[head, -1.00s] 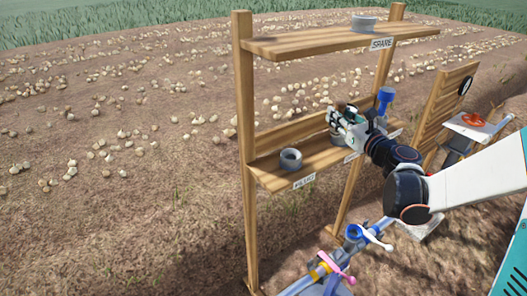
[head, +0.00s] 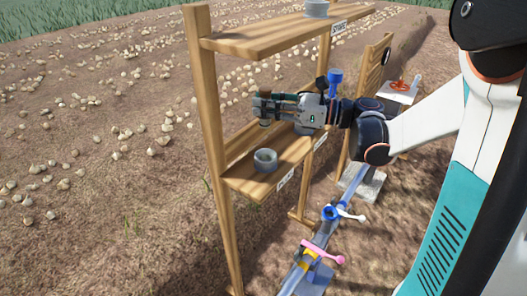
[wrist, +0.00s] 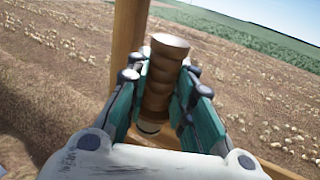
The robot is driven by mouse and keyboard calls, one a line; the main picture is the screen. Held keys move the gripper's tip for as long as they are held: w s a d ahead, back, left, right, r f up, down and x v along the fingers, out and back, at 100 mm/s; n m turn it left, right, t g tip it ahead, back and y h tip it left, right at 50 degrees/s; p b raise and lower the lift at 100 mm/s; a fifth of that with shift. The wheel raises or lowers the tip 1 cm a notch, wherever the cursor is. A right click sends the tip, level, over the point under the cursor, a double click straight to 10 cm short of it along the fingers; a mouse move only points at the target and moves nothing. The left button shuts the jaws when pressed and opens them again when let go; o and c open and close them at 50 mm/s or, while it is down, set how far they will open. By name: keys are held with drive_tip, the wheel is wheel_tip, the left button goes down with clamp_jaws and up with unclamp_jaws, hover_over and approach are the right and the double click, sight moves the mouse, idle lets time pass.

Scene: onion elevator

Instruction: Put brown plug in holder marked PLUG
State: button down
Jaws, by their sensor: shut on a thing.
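My gripper (head: 266,105) is shut on the brown plug (wrist: 163,75), which stands roughly upright between the fingers in the wrist view. In the head view little of the plug shows between the fingers. The gripper is above the lower shelf (head: 238,172), over the area of a grey ring-shaped holder (head: 265,160), with a gap between them. That holder looks empty. The label (head: 285,181) on the shelf edge below it is too small to read surely. Another grey holder (head: 304,130) is partly hidden behind my gripper; its label (head: 320,141) is unreadable.
An upper shelf (head: 260,38) carries a grey holder (head: 316,9) marked SPARE. A wooden post (head: 207,130) stands left of my gripper. Blue pipework (head: 330,213) with a pink-handled valve (head: 322,252) lies in front. A wooden board and red valve wheel (head: 401,86) are at right.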

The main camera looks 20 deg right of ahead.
wheel_tip(320, 180, down, 13)
drive_tip(key=b, duration=0.4)
drive_tip(key=shift+r, duration=0.2)
drive_tip(key=shift+f+b, duration=0.3)
drive_tip(key=shift+b, duration=0.2)
drive_tip(key=c, duration=1.8)
unclamp_jaws()
drive_tip(key=o, duration=0.4)
